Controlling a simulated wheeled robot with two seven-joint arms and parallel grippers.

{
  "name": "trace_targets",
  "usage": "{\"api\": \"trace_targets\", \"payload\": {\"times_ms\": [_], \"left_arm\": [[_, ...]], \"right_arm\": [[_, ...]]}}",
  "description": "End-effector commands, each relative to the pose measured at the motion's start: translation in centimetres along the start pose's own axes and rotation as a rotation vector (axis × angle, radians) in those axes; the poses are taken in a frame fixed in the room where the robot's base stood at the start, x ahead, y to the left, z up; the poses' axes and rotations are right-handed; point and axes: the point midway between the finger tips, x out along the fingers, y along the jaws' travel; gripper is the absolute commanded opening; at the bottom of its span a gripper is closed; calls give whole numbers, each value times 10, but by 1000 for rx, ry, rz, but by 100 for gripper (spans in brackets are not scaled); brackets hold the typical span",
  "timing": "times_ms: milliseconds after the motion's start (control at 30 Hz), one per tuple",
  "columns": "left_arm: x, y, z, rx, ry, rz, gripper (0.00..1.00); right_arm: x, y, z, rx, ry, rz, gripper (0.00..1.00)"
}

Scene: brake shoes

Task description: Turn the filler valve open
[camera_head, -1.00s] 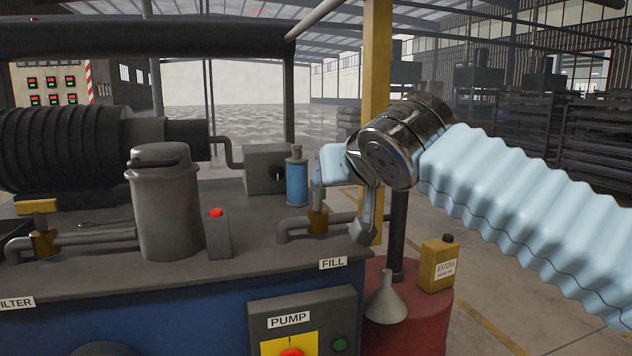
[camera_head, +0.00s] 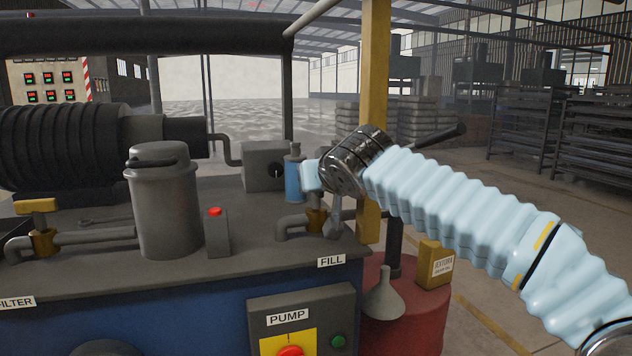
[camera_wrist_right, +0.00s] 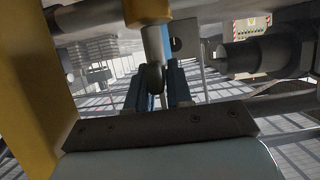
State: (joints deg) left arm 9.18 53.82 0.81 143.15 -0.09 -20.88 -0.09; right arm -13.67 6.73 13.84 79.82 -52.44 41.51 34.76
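The filler valve shows as a brass body (camera_head: 315,219) on a grey pipe behind the FILL label. My right arm comes in from the right, and its pale blue gripper body (camera_head: 311,175) is just above the valve, in front of a blue cylinder. It hides the valve's top in the head view. In the right wrist view, the valve's brass part (camera_wrist_right: 148,10) is at the top, with a grey rounded piece reaching down from it. The dark fingers of my right gripper (camera_wrist_right: 157,80) stand apart on either side of this piece; contact cannot be told. My left gripper is not in view.
A grey canister (camera_head: 163,205) and a small box with a red button (camera_head: 217,235) stand left of the valve. A yellow post (camera_head: 374,120) rises close behind my right wrist. A funnel (camera_head: 384,298) and yellow can (camera_head: 433,265) sit on a red drum.

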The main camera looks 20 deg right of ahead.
Motion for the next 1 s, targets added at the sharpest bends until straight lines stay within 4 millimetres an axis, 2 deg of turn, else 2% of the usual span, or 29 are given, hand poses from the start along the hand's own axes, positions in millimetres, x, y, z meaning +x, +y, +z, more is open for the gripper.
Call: {"api": "trace_targets", "payload": {"times_ms": [33, 100, 133, 267, 500, 867, 900, 1000], "left_arm": [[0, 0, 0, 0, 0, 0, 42], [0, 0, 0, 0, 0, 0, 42], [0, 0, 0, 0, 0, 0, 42], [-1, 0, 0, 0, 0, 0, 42], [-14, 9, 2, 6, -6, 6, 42], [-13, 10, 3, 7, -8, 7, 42], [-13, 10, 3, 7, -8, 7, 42], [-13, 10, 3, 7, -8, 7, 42]], "right_arm": [[0, 0, 0, 0, 0, 0, 12], [0, 0, 0, 0, 0, 0, 2], [0, 0, 0, 0, 0, 0, 0], [0, 0, 0, -1, -1, -3, 0], [0, 0, -1, -40, -8, -98, 0], [0, 0, 0, -51, 0, -124, 0], [0, 0, 0, -51, 0, -124, 22], [0, 0, 0, -51, 0, -123, 37]]}}
